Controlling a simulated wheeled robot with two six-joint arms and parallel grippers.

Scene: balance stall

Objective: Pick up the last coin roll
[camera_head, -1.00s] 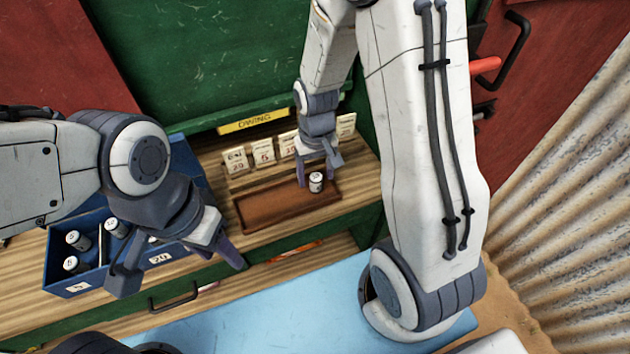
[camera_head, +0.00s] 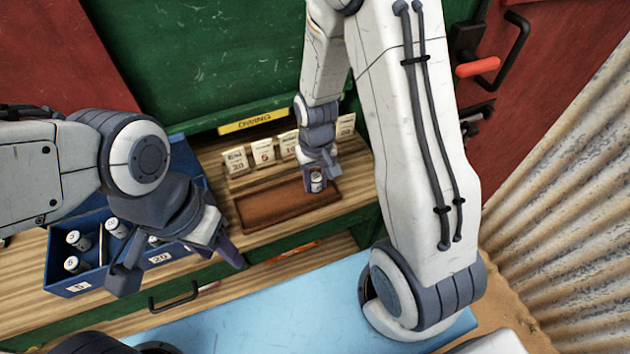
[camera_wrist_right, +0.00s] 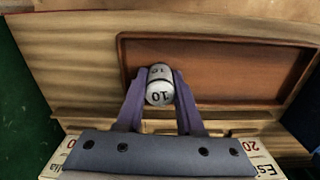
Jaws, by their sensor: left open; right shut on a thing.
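A white coin roll (camera_head: 317,182) marked 10 stands at the right end of the brown tray (camera_head: 262,213). My right gripper (camera_head: 317,180) is shut on it. In the right wrist view, the roll (camera_wrist_right: 160,86) sits between the two purple fingers of the gripper (camera_wrist_right: 158,90), with its end facing the camera. I cannot tell whether the roll still touches the tray. The tray (camera_wrist_right: 225,88) holds nothing else that I can see. My left gripper (camera_head: 180,266) is open and empty, in front of the blue box.
A blue divided box (camera_head: 88,283) at the left holds several coin rolls, partly hidden by my left arm. Numbered cards (camera_head: 263,153) stand behind the tray under a yellow sign (camera_head: 252,121). A pale blue surface (camera_head: 300,300) lies clear in front.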

